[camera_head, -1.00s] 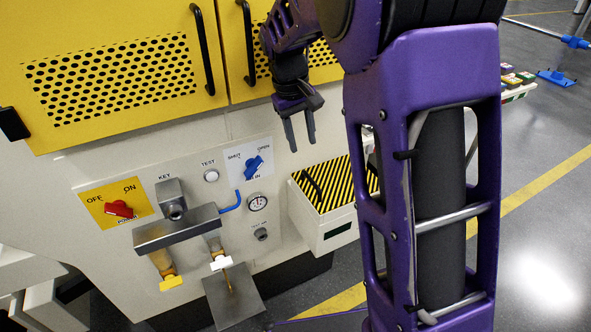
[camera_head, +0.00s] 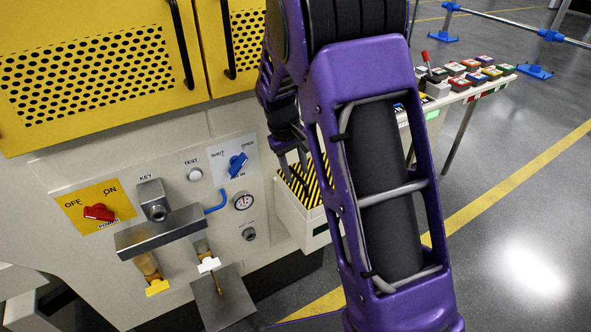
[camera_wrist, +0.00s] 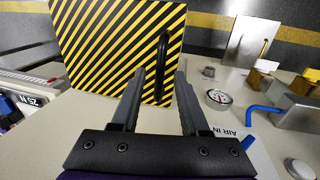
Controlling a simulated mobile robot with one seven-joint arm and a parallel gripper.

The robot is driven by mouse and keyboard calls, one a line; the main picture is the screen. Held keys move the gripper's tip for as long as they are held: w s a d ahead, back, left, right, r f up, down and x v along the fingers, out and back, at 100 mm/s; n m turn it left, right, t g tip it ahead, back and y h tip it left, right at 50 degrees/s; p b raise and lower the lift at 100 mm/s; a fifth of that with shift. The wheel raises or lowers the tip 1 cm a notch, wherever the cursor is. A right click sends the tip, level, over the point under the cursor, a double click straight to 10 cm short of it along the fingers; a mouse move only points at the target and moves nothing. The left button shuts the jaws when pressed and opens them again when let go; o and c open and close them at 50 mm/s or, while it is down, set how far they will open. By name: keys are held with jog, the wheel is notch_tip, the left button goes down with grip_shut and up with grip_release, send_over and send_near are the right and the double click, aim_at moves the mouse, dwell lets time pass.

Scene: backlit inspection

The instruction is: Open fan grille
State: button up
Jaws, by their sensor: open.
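A black-and-yellow striped panel (camera_wrist: 105,45) with a black bar handle (camera_wrist: 162,68) fills the upper left of the wrist view. In the head view the striped panel (camera_head: 312,190) tops a pale box on the machine's front, partly hidden by my arm. My gripper (camera_wrist: 160,78) is open, with the handle seen between its fingertips; I cannot tell whether they touch it. In the head view my gripper (camera_head: 292,165) is over the striped panel, partly behind my arm. Yellow doors with perforated grilles (camera_head: 88,72) and black bar handles (camera_head: 180,45) stand above; I cannot tell which part is the fan grille.
The machine front carries a red power switch (camera_head: 99,212), a blue air switch (camera_head: 237,164), a gauge (camera_head: 243,201) and a metal block (camera_head: 160,231). A button console (camera_head: 468,80) stands at the right, partly behind my arm. Open floor lies to the right.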

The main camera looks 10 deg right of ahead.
grip_shut()
dwell(1.4)
